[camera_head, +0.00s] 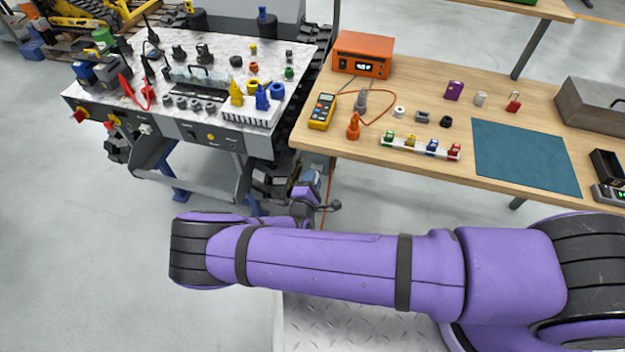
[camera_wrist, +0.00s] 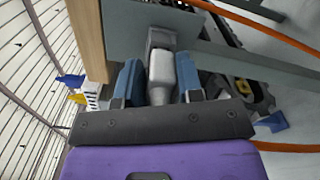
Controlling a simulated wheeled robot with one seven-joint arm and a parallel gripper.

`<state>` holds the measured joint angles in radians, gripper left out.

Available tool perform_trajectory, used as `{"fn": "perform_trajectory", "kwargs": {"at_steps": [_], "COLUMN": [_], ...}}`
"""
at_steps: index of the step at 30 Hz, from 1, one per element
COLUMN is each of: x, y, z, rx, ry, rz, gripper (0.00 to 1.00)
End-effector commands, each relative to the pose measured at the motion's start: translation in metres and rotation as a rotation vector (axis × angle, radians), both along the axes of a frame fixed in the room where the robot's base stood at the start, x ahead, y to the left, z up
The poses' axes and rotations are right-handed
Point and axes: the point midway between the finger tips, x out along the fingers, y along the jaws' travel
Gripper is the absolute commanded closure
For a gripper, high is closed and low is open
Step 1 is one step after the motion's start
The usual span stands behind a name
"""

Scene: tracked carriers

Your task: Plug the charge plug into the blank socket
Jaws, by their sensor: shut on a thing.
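My gripper (camera_wrist: 160,82) has its two blue-grey fingers closed on a pale grey, plug-like piece (camera_wrist: 161,68), which I take to be the charge plug. Its far end is darker grey. In the head view my gripper (camera_head: 308,188) is low in the gap between the grey workbench and the wooden table, partly hidden by my arm. An orange cable (camera_wrist: 255,22) passes beyond the fingers in the wrist view; whether it joins the held piece cannot be told. I cannot make out which fitting is the blank socket.
The left workbench (camera_head: 205,60) carries many small coloured fittings and tools. The wooden table (camera_head: 425,85) holds an orange unit (camera_head: 362,54), a yellow meter (camera_head: 322,110), a teal mat (camera_head: 525,157) and a rack of coloured pieces (camera_head: 419,146). Floor at lower left is clear.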

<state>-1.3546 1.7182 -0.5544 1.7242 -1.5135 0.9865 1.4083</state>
Motion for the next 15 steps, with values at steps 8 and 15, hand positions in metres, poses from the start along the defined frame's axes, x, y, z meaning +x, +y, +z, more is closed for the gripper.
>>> {"fn": "perform_trajectory", "kwargs": {"at_steps": [8,15], "x": [0.0006,0.0039], "y": [-0.0003,-0.0017], "z": [0.0001,0.0001], "rx": [0.0,0.0], "ry": [0.0,0.0], "rz": [0.0,-0.001], "gripper": [0.91,0.91]}}
